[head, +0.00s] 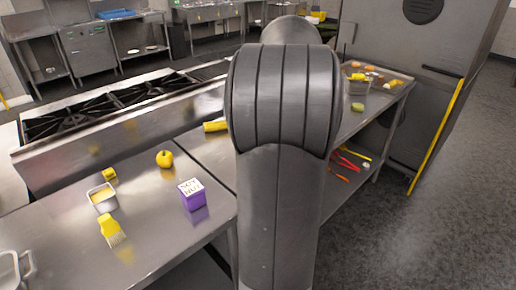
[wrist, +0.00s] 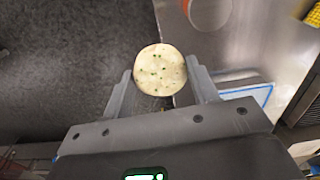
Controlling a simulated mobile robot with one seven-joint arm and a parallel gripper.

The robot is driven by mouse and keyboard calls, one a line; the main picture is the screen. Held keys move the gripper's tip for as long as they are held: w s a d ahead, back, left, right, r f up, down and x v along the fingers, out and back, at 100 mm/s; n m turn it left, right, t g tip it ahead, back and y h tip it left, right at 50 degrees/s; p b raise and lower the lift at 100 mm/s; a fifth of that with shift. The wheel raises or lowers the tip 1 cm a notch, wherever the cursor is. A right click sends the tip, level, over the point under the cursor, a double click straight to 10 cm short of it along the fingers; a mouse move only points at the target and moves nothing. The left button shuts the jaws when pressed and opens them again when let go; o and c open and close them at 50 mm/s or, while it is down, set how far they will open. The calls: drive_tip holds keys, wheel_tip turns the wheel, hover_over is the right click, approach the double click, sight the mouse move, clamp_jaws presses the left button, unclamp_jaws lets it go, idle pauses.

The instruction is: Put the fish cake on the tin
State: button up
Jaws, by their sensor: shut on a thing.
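The fish cake (wrist: 160,78), a pale round patty with green specks, is between the two fingers of my gripper (wrist: 159,68) in the wrist view. My gripper is shut on it and holds it over the edge between the metal counter and the dark floor. In the head view my arm hides the gripper and the fish cake. I cannot tell for sure which thing is the tin. A small metal container (head: 103,198) with yellowish contents stands on the left counter in the head view. A pale round thing (wrist: 208,10) is cut off at the top of the wrist view.
The left counter (head: 150,245) also holds a yellow brush (head: 112,231), a purple box (head: 191,195) and a yellow pepper-like item (head: 164,159). A stove (head: 110,105) stands behind. Several small foods lie on the right counter, with a green round item (head: 358,107) near its edge.

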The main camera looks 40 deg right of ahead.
drive_tip(key=shift+s+d, duration=0.5)
drive_tip(key=shift+d, duration=0.05)
drive_tip(key=shift+d+m, duration=0.1)
drive_tip(key=shift+m, duration=0.2)
drive_tip(key=w+a+f, duration=0.1)
drive_tip(key=w+f, duration=0.1)
drive_tip(key=w, duration=0.1)
drive_tip(key=w+a+f, duration=0.1)
drive_tip(key=w+f, duration=0.1)
drive_tip(key=w, duration=0.2)
drive_tip(key=w+a+f, duration=0.2)
drive_tip(key=w, duration=0.1)
drive_tip(key=shift+w+f, duration=0.2)
drive_tip(key=shift+f, duration=2.15)
drive_tip(key=shift+f, duration=0.1)
drive_tip(key=o, duration=1)
